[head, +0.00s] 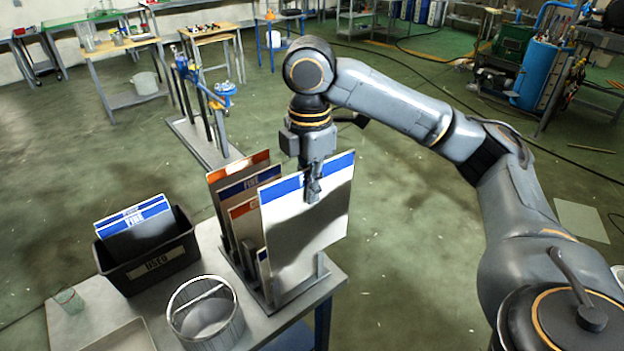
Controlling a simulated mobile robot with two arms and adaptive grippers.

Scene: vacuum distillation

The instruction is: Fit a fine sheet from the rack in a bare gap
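My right gripper (313,187) reaches down to the top edge of a large silvery sheet with a blue top band (305,225). Its fingers look closed over that edge, one in front of the band. The sheet stands nearly upright at the front of the rack (318,276); I cannot tell whether its lower edge still sits in a slot. Behind it in the rack are an orange-banded sheet (238,167), a blue-banded sheet marked FINE (250,183) and another orange-banded sheet (243,209), partly hidden. No bare gap can be made out. My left gripper is not in view.
A black bin marked USED (155,264) holds blue-banded sheets (133,220) left of the rack. A wire basket (204,311), a glass beaker (69,300) and a shallow tray (122,338) share the table. Open green floor lies beyond; a blue cylinder (535,75) stands at back right.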

